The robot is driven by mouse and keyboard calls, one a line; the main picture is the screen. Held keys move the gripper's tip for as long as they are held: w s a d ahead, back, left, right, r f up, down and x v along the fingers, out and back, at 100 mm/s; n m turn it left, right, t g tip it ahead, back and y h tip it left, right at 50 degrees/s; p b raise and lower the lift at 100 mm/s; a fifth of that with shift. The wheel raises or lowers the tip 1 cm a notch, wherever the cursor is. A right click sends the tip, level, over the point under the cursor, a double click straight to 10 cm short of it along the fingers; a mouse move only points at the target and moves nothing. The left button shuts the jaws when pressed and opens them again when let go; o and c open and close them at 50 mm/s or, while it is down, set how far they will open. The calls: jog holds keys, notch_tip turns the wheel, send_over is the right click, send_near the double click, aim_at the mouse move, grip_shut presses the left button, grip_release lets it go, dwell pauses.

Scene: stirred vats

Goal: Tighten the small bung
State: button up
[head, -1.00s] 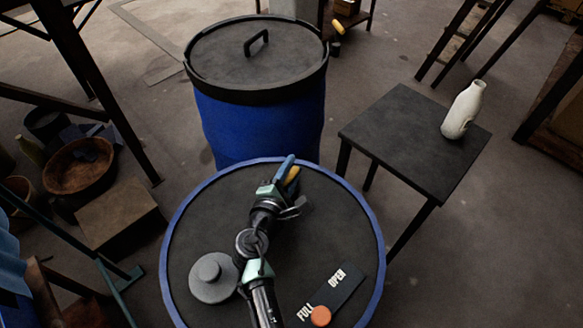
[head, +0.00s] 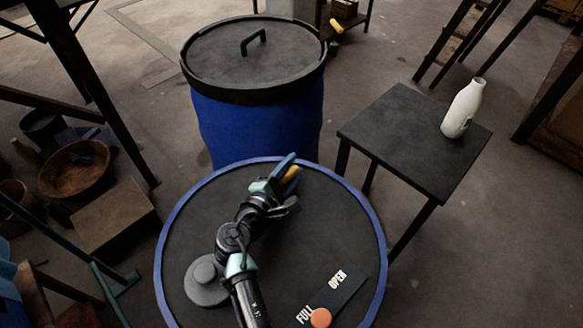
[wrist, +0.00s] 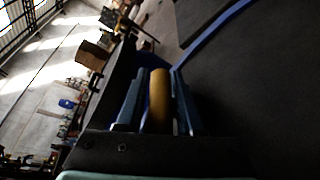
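A dark drum top with a blue rim (head: 165,240) fills the front of the head view. On it are a grey round cap with a raised knob (head: 206,272) at left and a small orange disc (head: 321,318) by a dark plate lettered FULL and OPEN (head: 343,290). I cannot tell which is the small bung. My gripper (head: 289,170) is over the drum's far part, away from both. It is shut on a yellow cylinder (wrist: 159,100), which lies between the blue fingers in the wrist view.
A blue drum with a black handled lid (head: 258,120) stands behind. A dark side table (head: 400,135) with a white bottle (head: 463,108) stands at right. A wooden bowl (head: 75,170) and a box (head: 112,217) are at left.

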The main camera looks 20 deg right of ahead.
jog(key=shift+o, duration=1.2)
notch_tip(320, 180, up, 10)
jog(key=p, duration=0.2)
jog(key=shift+p, duration=0.3)
